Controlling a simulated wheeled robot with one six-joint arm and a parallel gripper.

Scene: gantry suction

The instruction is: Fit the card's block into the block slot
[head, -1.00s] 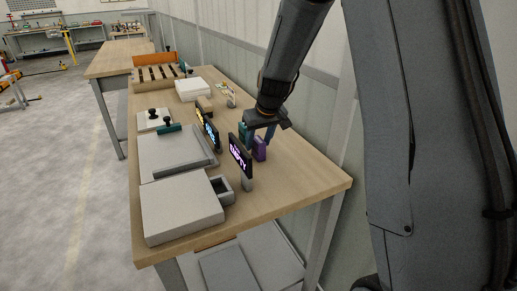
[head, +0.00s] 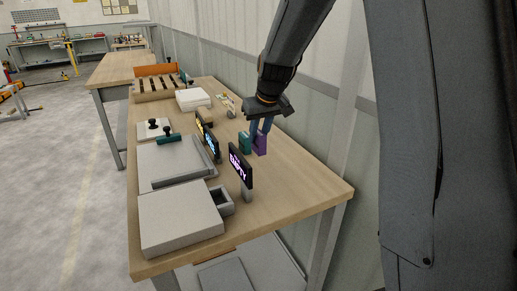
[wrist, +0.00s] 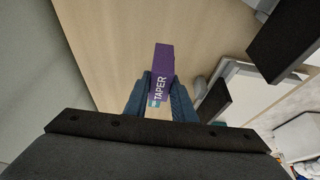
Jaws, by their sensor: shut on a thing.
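My gripper (head: 262,122) is shut on a purple block (head: 261,143) near the wall side of the table. In the wrist view the purple block (wrist: 161,75) sits between the fingers, with a white label reading "TAPER". A teal block (head: 244,143) stands just left of it. A small grey open-topped box (head: 222,201), which looks like the block slot, is at the front, attached to the grey unit. A black sign (head: 241,165) with purple lettering that seems to read "EMPTY" stands beside it. I cannot tell which item is the card.
Two more lit signs (head: 211,142) stand behind the "EMPTY" sign. Flat grey units (head: 180,220) fill the table's left side. A white box (head: 193,99) and a slotted rack (head: 160,85) are farther back. The table's front right is clear.

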